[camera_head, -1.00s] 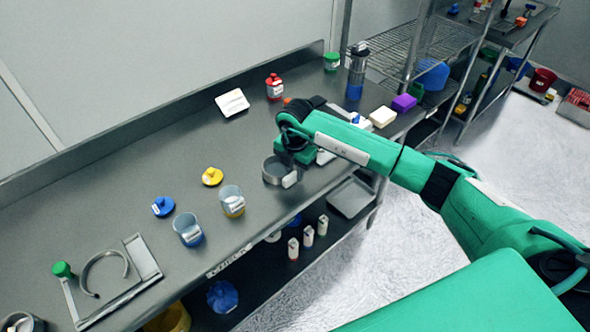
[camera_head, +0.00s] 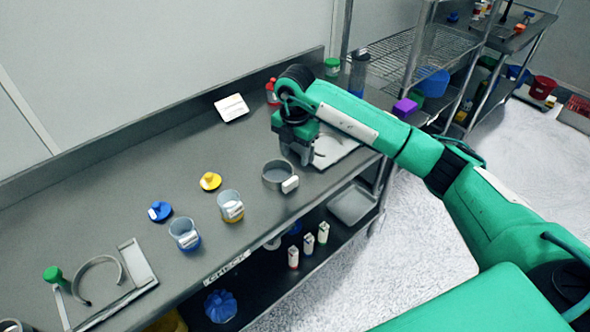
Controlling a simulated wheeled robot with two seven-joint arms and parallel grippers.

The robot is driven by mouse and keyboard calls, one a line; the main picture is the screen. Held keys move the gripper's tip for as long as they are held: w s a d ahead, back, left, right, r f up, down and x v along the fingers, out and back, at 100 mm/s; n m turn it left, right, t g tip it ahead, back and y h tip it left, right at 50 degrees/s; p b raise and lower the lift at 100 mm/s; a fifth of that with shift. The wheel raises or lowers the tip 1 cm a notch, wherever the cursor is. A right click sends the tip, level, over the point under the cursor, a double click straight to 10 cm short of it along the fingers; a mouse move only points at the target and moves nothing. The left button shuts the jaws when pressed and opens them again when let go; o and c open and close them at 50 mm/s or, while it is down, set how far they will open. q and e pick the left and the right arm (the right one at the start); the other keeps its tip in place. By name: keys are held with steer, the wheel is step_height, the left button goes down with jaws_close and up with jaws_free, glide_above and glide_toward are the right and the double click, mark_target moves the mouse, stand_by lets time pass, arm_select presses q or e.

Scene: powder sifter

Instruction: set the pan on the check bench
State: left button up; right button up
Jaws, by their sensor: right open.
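The pan (camera_head: 273,177) is a round grey metal dish with a white label on its side. It rests flat on the grey steel check bench (camera_head: 130,197), near the front edge. My right gripper (camera_head: 303,160) points down just to the right of the pan and is apart from it. It is open, with nothing seen between its fingers. The left gripper does not show.
A white tray (camera_head: 337,150) lies partly behind my right gripper. Two labelled beakers (camera_head: 231,204) and (camera_head: 184,233), a yellow lid (camera_head: 210,181) and a blue lid (camera_head: 160,210) stand to the left. A metal frame (camera_head: 140,264) lies at the far left.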

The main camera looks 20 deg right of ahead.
steer(key=shift+r, duration=1.6)
